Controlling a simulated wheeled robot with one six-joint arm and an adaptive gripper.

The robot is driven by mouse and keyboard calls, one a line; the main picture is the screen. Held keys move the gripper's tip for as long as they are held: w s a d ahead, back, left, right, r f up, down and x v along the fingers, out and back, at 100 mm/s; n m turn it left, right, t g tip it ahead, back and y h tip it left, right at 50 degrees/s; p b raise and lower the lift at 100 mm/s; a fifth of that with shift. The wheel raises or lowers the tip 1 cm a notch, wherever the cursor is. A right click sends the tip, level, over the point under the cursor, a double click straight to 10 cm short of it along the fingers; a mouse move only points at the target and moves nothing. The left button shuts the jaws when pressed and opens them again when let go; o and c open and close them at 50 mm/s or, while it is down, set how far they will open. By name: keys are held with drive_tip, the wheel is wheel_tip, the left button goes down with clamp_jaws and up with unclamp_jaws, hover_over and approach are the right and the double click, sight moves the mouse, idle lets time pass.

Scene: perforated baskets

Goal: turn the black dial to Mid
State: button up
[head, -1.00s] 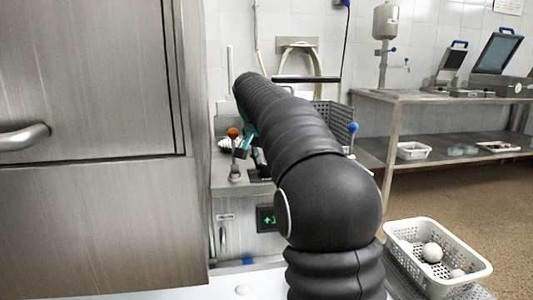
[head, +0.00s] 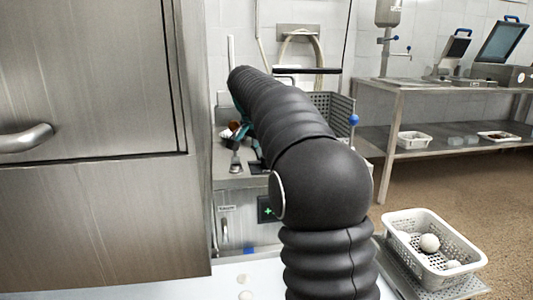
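I cannot make out the black dial in the head view; my arm covers part of the counter (head: 228,182). My gripper (head: 238,133) is mostly hidden behind the far end of my arm. Only small teal and dark parts of it show, close to a lever with an orange-red knob (head: 233,127). I cannot tell whether it touches the lever or whether its fingers are open or shut.
A tall steel cabinet (head: 90,220) fills the left side. A small panel with a green mark (head: 267,210) is on the counter front. A white perforated basket (head: 402,258) with several pale balls stands at lower right. A steel table (head: 440,93) stands behind, with open floor before it.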

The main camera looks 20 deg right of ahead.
drive_tip(key=shift+o, duration=0.7)
drive_tip(key=v, duration=1.2)
drive_tip(key=shift+s+r, duration=0.1)
